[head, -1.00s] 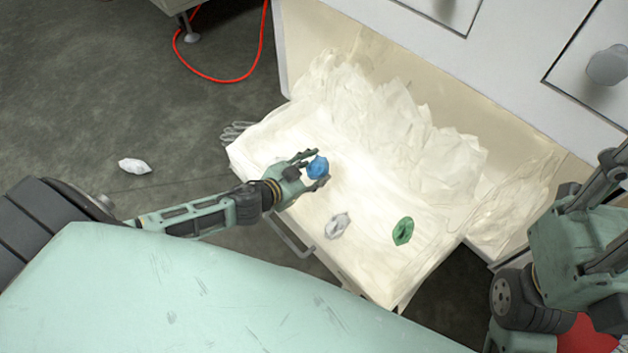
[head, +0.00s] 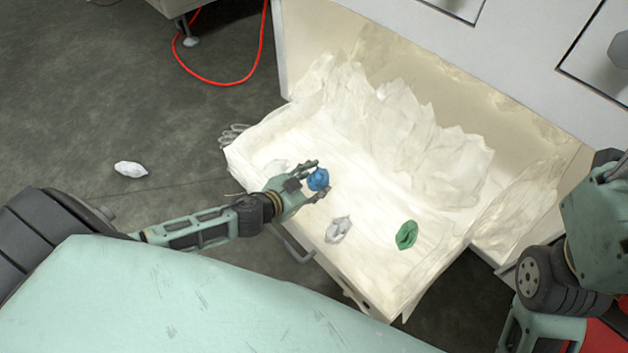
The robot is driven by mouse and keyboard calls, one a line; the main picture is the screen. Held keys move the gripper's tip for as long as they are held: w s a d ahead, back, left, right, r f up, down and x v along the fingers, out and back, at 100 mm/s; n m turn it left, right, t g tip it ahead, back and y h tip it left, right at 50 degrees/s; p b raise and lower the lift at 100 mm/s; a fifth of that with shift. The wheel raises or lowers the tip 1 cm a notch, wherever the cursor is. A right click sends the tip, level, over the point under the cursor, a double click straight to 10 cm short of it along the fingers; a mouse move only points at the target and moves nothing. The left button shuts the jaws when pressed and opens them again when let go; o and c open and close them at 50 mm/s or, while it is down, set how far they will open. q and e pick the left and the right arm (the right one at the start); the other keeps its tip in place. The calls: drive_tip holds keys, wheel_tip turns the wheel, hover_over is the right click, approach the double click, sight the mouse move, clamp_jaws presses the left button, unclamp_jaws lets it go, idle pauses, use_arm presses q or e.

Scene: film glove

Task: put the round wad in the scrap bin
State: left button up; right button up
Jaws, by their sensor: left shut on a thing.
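My left gripper (head: 309,182) is shut on a small round blue wad (head: 318,180), held between its fingertips over the front of the open drawer (head: 381,291). A grey-white crumpled piece (head: 338,230) lies in the drawer to the lower right of the gripper. A green crumpled piece (head: 406,235) with a dark fold lies farther right. A faint whitish piece (head: 275,167) shows behind my left gripper. Part of my right arm is at the right edge, but its fingers are not seen. I cannot identify a scrap bin for certain.
Pale translucent film (head: 400,130) is heaped at the back of the drawer. A clear glove-like piece (head: 233,134) hangs at its left corner. Something red (head: 607,337) shows at bottom right.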

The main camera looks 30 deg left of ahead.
use_arm(q)
drive_tip(key=shift+f, duration=0.15)
drive_tip(key=o, duration=1.1)
drive_tip(key=shift+s+f, duration=0.1)
drive_tip(key=shift+s, duration=0.05)
drive_tip(key=shift+o, duration=0.2)
